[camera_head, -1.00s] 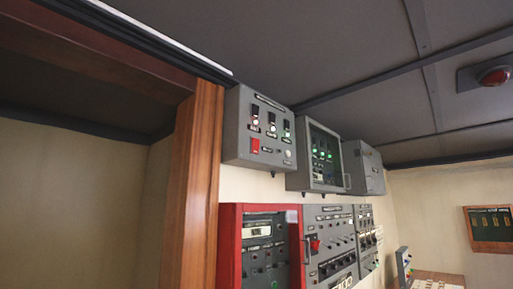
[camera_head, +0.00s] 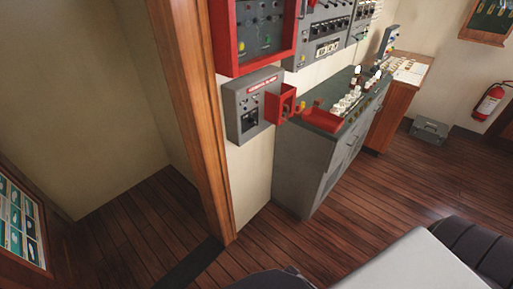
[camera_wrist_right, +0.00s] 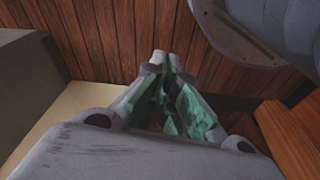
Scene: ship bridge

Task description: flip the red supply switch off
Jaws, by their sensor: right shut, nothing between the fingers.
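A grey wall box (camera_head: 238,107) with a red label strip sits low on the wall beside the wooden door post, in the head view. A red flap or guard (camera_head: 285,103) sticks out from its right side. Small dark controls are on its face; I cannot tell which, if any, is the red supply switch or how it is set. My right gripper (camera_wrist_right: 167,60) is shut and empty in the right wrist view, with wooden floorboards beyond its fingertips. Neither gripper shows in the head view, so the distance to the box cannot be told.
A red-framed panel (camera_head: 240,65) hangs above the box. A grey console (camera_head: 300,165) with levers stands to its right. A wooden post (camera_head: 192,120) borders the left side. A fire extinguisher (camera_head: 488,103) hangs at the far right. Wooden floor (camera_head: 340,225) lies open in front.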

